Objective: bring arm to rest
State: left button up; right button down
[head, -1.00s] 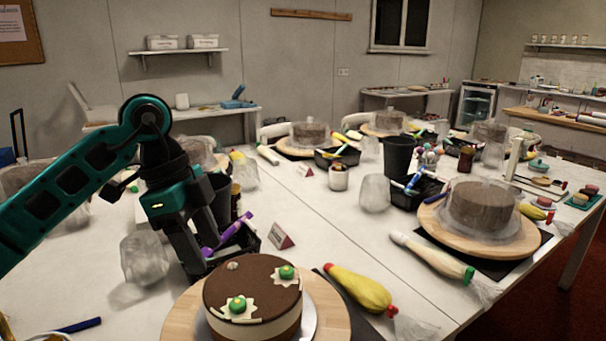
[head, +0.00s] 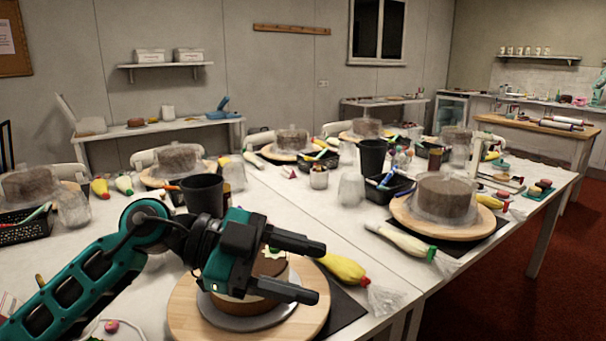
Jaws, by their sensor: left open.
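My left arm comes in from the lower left. Its gripper (head: 308,270) is open and empty, with its two dark fingers pointing right, in front of and above the near cake. The decorated brown and cream cake (head: 268,268) stands on a round wooden turntable (head: 188,318) at the near edge of the table; my gripper hides much of it. I cannot tell from this view whether a finger touches the cake. My right gripper is not in view.
A yellow piping bag (head: 345,269) lies right of the turntable, and a cream piping bag (head: 400,243) farther right. A black cup (head: 203,194) stands behind my arm. A covered cake (head: 444,200) stands on another turntable at right. Bare tabletop (head: 330,225) shows between them.

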pick_arm(q)
jog(key=w+a+r+n+t+h, duration=0.35)
jog(key=r+n+t, duration=0.25)
jog(key=n+t, duration=0.75)
jog(key=w+a+f+n+t+y, duration=0.1)
jog(key=a+f+n+t+y, duration=0.5)
jog(key=a+f+n+y, duration=0.8)
jog(key=s+a+f+m+g+y, duration=0.25)
jog(key=s+f+g+y, duration=0.4)
jog(key=f, duration=0.55)
jog(key=s+f+m+g+h, duration=0.1)
jog(key=s+f+g, duration=0.3)
jog(key=s, duration=0.5)
jog(key=s+f+m+g+h, duration=0.15)
jog(key=s+f+g, duration=0.25)
jog(key=s, duration=0.4)
jog(key=w+d+f+t+h+p, duration=0.1)
jog(key=w+d+f+t+p, duration=0.1)
jog(key=w+f+t, duration=0.4)
jog(key=shift+w+d+f+m+t+p, duration=0.35)
jog(key=shift+w+d+m+t, duration=0.1)
jog(key=shift+w, duration=0.15)
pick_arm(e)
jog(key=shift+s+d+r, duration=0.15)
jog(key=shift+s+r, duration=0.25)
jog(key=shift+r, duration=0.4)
